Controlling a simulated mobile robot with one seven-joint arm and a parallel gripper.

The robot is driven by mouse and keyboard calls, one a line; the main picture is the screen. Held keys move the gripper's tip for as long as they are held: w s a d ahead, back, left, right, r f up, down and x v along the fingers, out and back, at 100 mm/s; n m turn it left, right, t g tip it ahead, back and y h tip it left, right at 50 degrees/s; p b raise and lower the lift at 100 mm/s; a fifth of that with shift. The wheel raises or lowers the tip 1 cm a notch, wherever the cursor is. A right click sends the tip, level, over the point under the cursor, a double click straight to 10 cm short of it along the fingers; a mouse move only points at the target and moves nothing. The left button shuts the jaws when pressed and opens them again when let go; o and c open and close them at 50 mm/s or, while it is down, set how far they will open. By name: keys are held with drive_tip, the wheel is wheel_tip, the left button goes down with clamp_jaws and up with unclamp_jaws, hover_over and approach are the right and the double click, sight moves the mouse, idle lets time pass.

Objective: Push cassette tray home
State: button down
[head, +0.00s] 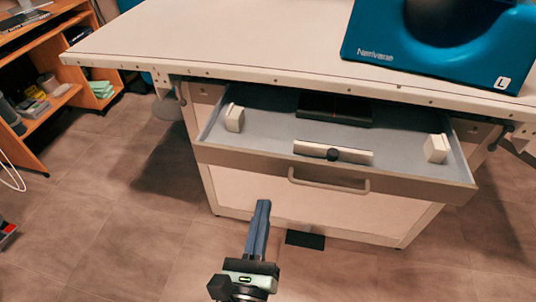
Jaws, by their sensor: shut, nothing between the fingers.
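The cassette tray (320,168) is a drawer pulled out from the cabinet under the table top, in the head view. Its floor is grey-blue and its front is pale, with a bar handle (330,188). Inside lie a flat black cassette-like slab (335,108) toward the back, a white block (234,118) at the left, another white block (436,148) at the right, and a white bar with a dark knob (332,154) near the front. My gripper (263,203) is shut and empty. In the picture it is below and left of the handle, apart from it.
A blue rounded device (440,50) stands on the white table top (230,40) above the tray. A dark mat (305,240) lies on the floor before the cabinet. A wooden shelf (50,60) stands at the left. The tiled floor between is clear.

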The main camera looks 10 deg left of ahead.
drive_tip(key=s+f+m+g+h+p, duration=0.1)
drive_tip(key=s+f+m, duration=0.1)
drive_tip(key=s+m, duration=0.1)
drive_tip(key=p, duration=0.3)
approach(278, 163)
drive_tip(key=w, duration=0.7)
